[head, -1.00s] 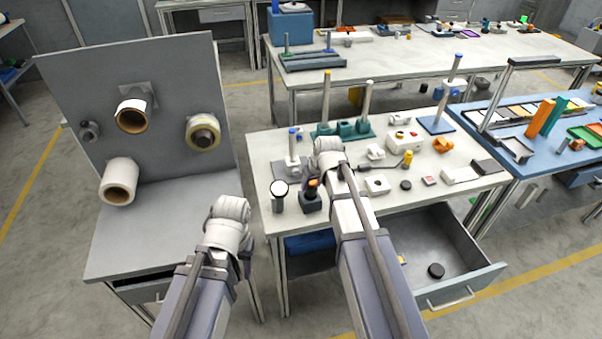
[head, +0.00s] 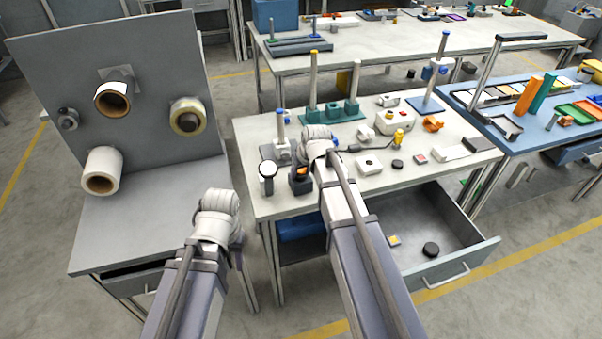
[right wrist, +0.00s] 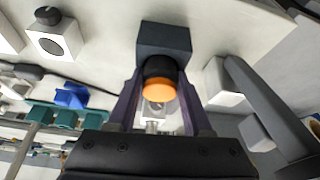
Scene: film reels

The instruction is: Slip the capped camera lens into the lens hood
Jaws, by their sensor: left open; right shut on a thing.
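In the right wrist view, my right gripper (right wrist: 160,92) is shut on a short black cylinder with an orange end (right wrist: 159,88), which looks like the capped lens. A dark square block (right wrist: 164,38), perhaps the lens hood, is directly beyond it, and the two overlap in the picture. I cannot tell whether they touch. In the head view, the dark block (head: 301,186) stands near the table's front left edge with the orange part (head: 302,171) above it. My right gripper's fingers are hidden by its wrist there. My left gripper (head: 219,200) is open and empty, left of the table.
An open drawer (head: 465,250) juts out below. A grey panel with rolls (head: 150,45) stands left.

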